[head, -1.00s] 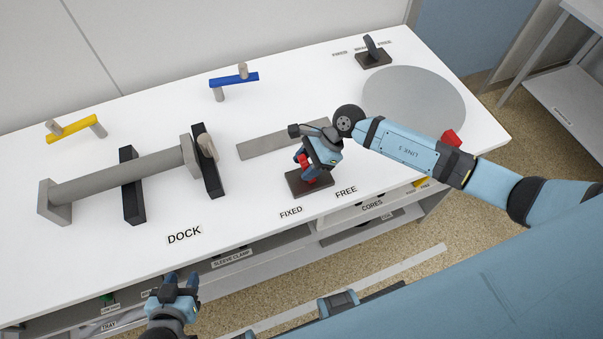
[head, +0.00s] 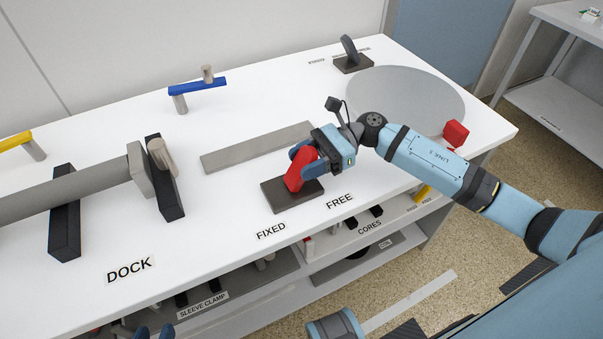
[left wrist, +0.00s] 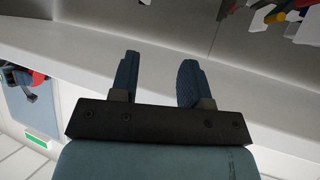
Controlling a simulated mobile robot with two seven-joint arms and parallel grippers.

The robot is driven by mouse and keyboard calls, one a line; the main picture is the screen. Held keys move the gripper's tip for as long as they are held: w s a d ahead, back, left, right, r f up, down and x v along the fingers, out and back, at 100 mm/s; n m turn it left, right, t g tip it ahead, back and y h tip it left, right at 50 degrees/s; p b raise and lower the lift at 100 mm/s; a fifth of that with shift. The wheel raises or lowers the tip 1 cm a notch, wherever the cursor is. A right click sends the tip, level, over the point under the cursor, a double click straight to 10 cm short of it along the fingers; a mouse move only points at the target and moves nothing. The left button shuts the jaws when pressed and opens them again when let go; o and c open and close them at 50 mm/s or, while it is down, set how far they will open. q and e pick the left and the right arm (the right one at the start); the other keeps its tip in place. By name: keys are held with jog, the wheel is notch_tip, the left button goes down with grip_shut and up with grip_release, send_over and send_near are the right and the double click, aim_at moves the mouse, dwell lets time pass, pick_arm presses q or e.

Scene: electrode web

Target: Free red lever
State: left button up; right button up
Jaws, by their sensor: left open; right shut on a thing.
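The red lever (head: 298,172) stands on a dark base plate (head: 275,197) near the front edge of the white table. It leans slightly to the right at its top. The FIXED label (head: 271,231) is in front of the base, and the FREE label (head: 339,201) is to its right. My right gripper (head: 305,152) is shut on the upper part of the red lever, which its fingers partly hide. My left gripper (head: 154,332) shows only its tips at the bottom edge. In the left wrist view, my left gripper (left wrist: 159,62) is open and empty.
A grey flat bar (head: 257,148) lies behind the lever. A large grey disc (head: 410,100) and a red block (head: 456,133) are to the right. The DOCK roller stand (head: 63,225) is at the left. Shelves run below the table front.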

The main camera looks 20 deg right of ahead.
pick_arm(q)
jog(key=shift+d+f+b, duration=0.1)
jog(key=shift+d+b, duration=0.05)
jog(key=shift+b, duration=0.2)
pick_arm(e)
jog(key=shift+f, duration=0.1)
pick_arm(q)
jog(key=shift+r, duration=0.25)
pick_arm(e)
jog(key=shift+d, duration=0.1)
jog(key=o, duration=1.3)
pick_arm(q)
jog(key=shift+f, duration=0.2)
pick_arm(e)
jog(key=shift+d, duration=0.2)
jog(key=d, duration=0.4)
jog(key=d+r, duration=0.1)
jog(key=d, duration=0.8)
jog(key=shift+w+d+r, duration=0.2)
pick_arm(q)
jog(key=shift+s+f, duration=0.1)
